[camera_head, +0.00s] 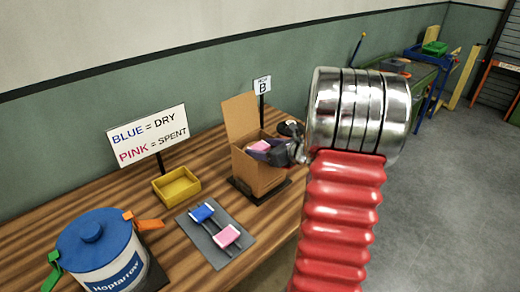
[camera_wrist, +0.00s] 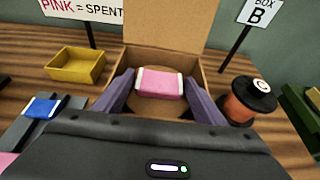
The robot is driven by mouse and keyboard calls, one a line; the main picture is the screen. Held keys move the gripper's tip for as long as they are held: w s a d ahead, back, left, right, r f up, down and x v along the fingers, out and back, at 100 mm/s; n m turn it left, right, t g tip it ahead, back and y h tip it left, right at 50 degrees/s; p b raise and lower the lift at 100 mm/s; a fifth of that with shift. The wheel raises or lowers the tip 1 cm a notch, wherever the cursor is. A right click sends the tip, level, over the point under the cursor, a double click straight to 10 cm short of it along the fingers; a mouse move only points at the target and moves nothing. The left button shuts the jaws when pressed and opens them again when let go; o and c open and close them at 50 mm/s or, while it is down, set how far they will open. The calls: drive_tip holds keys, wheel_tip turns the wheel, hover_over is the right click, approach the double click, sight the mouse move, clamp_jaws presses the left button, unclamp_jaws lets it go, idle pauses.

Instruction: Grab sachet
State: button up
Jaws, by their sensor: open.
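A pink sachet (camera_wrist: 160,83) with white ends lies in the open cardboard box (camera_wrist: 165,36), on something round and brown. It also shows in the head view (camera_head: 259,146). My gripper (camera_wrist: 159,80) is open, with one purple finger on each side of this sachet. I cannot tell whether the fingers touch it. In the head view my gripper (camera_head: 263,151) is at the box opening. A blue sachet (camera_head: 202,212) and another pink sachet (camera_head: 228,236) lie on a grey mat (camera_head: 209,243) left of the box.
A yellow tray (camera_head: 177,186) stands behind the mat. A blue-lidded pot (camera_head: 95,240) is at the front left. A sign (camera_head: 147,136) reads blue dry, pink spent. A "Box B" sign (camera_head: 262,86) stands behind the box. An orange container with a black lid (camera_wrist: 250,100) is close right of my gripper.

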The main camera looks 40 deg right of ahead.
sight(263, 149)
drive_tip(key=shift+f, duration=0.1)
drive_tip(key=c, duration=0.8)
wheel_tip(263, 149, up, 10)
drive_tip(key=shift+r, duration=0.1)
idle(0.4)
idle(0.4)
